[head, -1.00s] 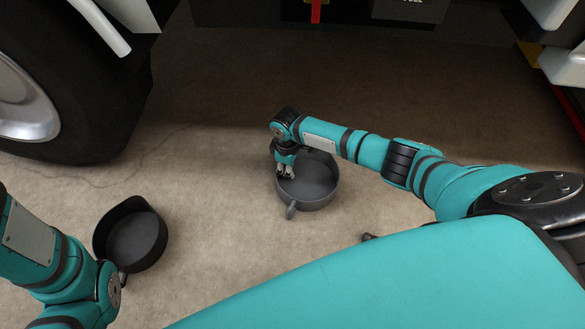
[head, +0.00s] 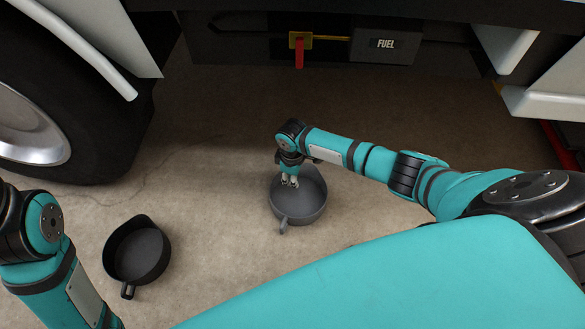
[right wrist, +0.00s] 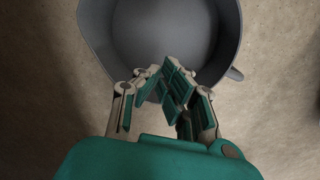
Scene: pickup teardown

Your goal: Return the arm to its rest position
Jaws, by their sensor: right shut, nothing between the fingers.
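My right arm (head: 375,160) reaches in from the right over the concrete floor. Its right gripper (head: 290,182) points down above a grey pan with a handle (head: 312,203). The gripper is shut and holds nothing. In the right wrist view the closed fingers (right wrist: 168,92) show in front of the same grey pan (right wrist: 160,35), which looks empty. My left arm (head: 45,260) is folded at the left edge. Its gripper is out of the picture.
A second dark pan (head: 137,252) stands on the floor near my left arm. A large tyre (head: 75,130) is at the upper left. The vehicle's underside has a red lever (head: 299,52) and a box marked FUEL (head: 385,44). Floor between the pans is clear.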

